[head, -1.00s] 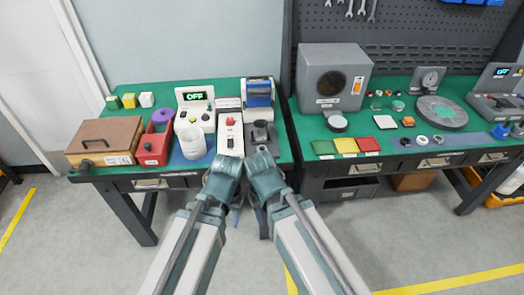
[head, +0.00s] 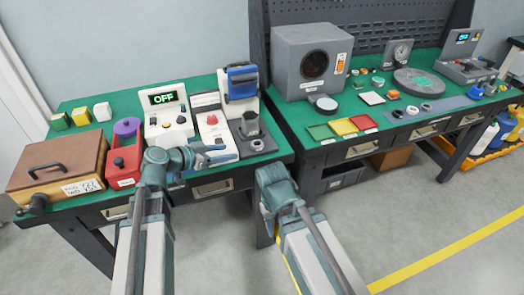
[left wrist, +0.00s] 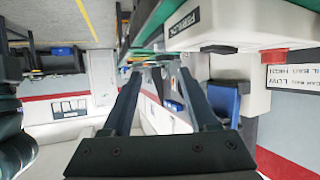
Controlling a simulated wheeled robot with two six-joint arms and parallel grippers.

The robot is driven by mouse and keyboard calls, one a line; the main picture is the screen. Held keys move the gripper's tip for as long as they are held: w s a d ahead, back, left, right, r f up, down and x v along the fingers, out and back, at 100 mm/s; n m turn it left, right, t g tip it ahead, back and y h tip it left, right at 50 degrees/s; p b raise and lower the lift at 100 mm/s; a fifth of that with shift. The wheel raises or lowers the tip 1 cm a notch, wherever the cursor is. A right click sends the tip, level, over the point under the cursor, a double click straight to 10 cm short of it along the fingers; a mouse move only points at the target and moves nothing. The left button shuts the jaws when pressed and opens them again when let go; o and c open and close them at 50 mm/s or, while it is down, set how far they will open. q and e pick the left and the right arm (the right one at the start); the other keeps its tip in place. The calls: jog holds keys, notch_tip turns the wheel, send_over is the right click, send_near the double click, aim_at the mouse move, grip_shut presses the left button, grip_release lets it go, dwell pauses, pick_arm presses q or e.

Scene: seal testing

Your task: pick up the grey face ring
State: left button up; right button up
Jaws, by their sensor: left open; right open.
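Two small rings lie at the front of the right bench: a light grey one (head: 412,110) and a darker one with a pale centre (head: 426,107). I cannot tell for sure which is the grey face ring. Another small round piece (head: 257,145) is at the foot of a dark grey fixture on the left bench. My left gripper (head: 218,155) is open and empty, above the left bench's front edge, far from the two rings. Its spread fingers show in the left wrist view (left wrist: 158,70). My right gripper (head: 266,222) is low in front of the gap between benches, fingers mostly hidden.
The left bench holds a brown box (head: 60,165), a red caddy (head: 124,160), a white unit reading OFF (head: 166,117) and a red-button device (head: 212,128). The right bench holds a grey chamber (head: 312,60), coloured trays (head: 342,127) and a round plate (head: 420,81). Floor in front is clear.

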aim_at(260, 143)
pick_arm(q)
jog(key=shift+w+a+r, duration=0.15)
jog(key=shift+w+a, duration=0.05)
jog(key=shift+w, duration=0.1)
jog(key=b+x, duration=0.5)
jog(key=x, duration=0.9)
jog(key=shift+w+r, duration=0.15)
jog(key=shift+a+r, duration=0.1)
pick_arm(e)
notch_tip(260, 143, down, 6)
jog(key=shift+r, duration=0.25)
pick_arm(q)
grip_shut()
pick_arm(e)
jog(key=shift+r, duration=0.1)
